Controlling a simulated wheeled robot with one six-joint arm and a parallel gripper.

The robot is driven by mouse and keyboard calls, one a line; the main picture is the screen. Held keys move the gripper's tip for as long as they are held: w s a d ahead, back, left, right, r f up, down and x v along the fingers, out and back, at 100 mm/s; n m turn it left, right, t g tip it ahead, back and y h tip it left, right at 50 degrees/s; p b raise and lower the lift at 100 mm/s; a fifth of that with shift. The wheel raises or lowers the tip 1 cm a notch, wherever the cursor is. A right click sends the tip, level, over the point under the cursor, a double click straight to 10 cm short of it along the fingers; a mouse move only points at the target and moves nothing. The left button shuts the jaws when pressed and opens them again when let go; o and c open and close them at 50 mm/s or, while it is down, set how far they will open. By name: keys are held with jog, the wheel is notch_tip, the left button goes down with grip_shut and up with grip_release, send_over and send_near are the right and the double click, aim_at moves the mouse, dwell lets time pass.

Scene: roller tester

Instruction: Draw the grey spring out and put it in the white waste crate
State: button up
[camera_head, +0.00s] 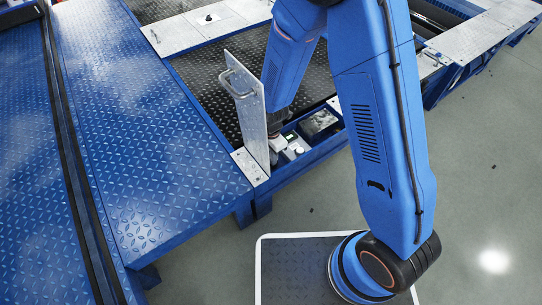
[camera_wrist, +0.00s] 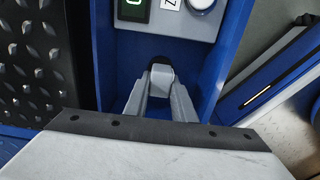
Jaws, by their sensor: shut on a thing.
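My gripper (camera_wrist: 158,92) is shut, its two grey fingers closing at the tips on a small dark-topped piece (camera_wrist: 161,74). It is in a blue-walled recess below a control panel (camera_wrist: 160,22). I cannot tell whether this piece is the grey spring; no coils show. In the head view my arm reaches down behind an upright metal plate with a handle (camera_head: 249,112), and my fingertips are hidden there. I do not see a white waste crate in either view.
The panel has a green display (camera_wrist: 133,8) and a round white button (camera_wrist: 203,4). A pale plate with a dark bolted edge (camera_wrist: 150,158) covers the lower wrist view. Blue tread-plate decking (camera_head: 150,170) lies left. Grey floor (camera_head: 490,200) is open at the right.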

jog(key=shift+r, duration=0.1)
grip_shut()
jog(key=shift+r, duration=1.8)
